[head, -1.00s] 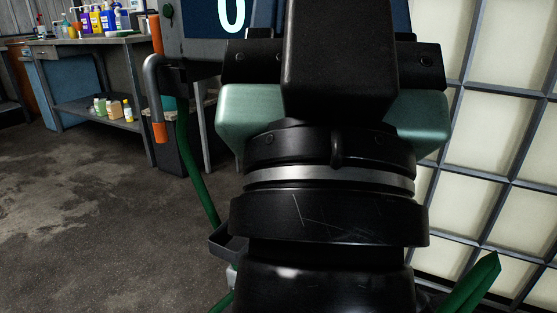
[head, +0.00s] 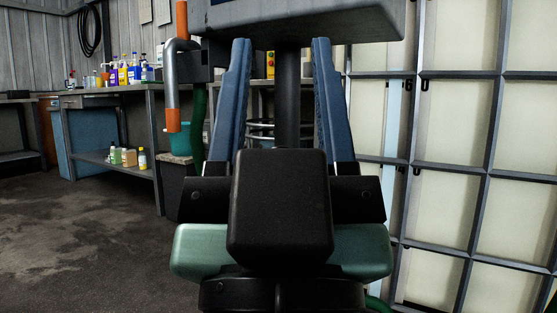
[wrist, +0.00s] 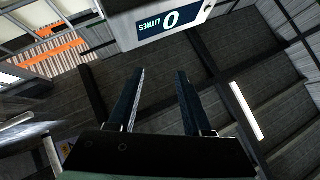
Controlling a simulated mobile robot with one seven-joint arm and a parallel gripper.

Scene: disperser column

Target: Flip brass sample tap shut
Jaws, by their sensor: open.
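I cannot make out the brass sample tap in either current view. My gripper (head: 281,45) is in the middle of the head view, its two long blue fingers pointing up and spread apart with nothing held. The fingers also show in the wrist view (wrist: 160,73), apart and empty. A dark column (head: 290,100) stands behind the gap between the fingers in the head view. A grey housing (head: 310,20) sits above the fingertips, its underside showing. In the wrist view the housing carries a display panel (wrist: 171,22) reading "0 LITRES", upside down.
A curved grey pipe with orange ends (head: 171,85) and a green hose (head: 199,120) hang left of the gripper. A workbench (head: 110,92) with bottles stands at the back left. A panelled, gridded door or wall (head: 440,130) is on the right. The floor at left is clear.

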